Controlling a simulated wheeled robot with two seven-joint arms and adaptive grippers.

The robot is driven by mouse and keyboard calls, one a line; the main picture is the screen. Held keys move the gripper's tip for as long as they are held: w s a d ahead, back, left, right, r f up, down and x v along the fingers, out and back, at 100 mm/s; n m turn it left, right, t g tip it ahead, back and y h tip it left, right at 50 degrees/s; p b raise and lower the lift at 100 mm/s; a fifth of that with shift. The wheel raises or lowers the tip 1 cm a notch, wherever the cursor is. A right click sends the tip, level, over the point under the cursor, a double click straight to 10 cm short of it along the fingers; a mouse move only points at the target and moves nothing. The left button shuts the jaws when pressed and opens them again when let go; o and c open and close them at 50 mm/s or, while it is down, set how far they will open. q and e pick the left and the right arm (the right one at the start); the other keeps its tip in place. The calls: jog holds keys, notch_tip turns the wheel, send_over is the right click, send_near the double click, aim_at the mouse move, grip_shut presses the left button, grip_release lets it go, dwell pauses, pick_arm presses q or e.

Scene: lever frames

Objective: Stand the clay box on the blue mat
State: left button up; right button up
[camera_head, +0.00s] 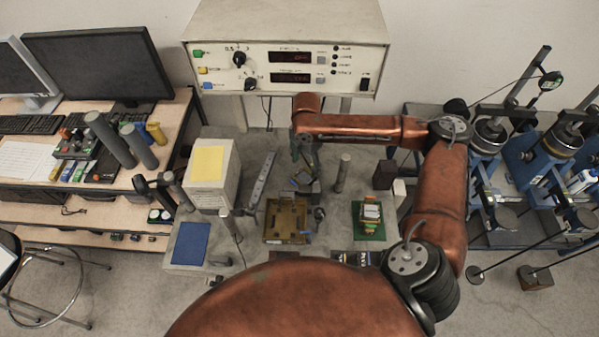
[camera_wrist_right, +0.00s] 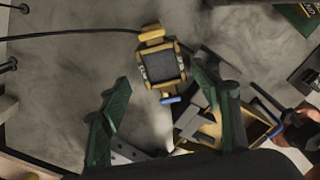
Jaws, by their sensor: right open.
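The blue mat (camera_head: 189,243) lies flat and bare on a grey surface at the left in the head view. My right gripper (camera_head: 303,150) points down over the middle of the bench. In the right wrist view its dark green fingers (camera_wrist_right: 160,95) are wide open and empty. A small framed block (camera_wrist_right: 160,65), dark-faced with tan edges and a blue tip, lies beyond and between the fingertips, apart from them. It seems to be the small dark and yellow thing (camera_head: 302,178) below the gripper. I cannot tell which thing is the clay box. My left gripper is out of view.
A brown tray (camera_head: 287,237) lies between the blue mat and a green mat (camera_head: 369,234) bearing a small stack. A white box with a yellow top (camera_head: 214,190) stands behind the blue mat. Upright posts (camera_head: 343,172) and a large instrument (camera_head: 285,30) stand farther back.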

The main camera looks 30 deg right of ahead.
aim_at(304, 177)
notch_tip(304, 177, down, 2)
jog(key=shift+s+a+f, duration=0.1)
jog(key=shift+s, duration=0.05)
jog(key=shift+f, duration=0.7)
notch_tip(304, 177, down, 3)
jog(key=shift+f, duration=0.55)
jog(key=shift+c, duration=1.2)
jog(key=c, duration=0.3)
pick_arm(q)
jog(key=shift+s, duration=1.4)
pick_arm(e)
jog(key=shift+r, duration=0.1)
grip_shut()
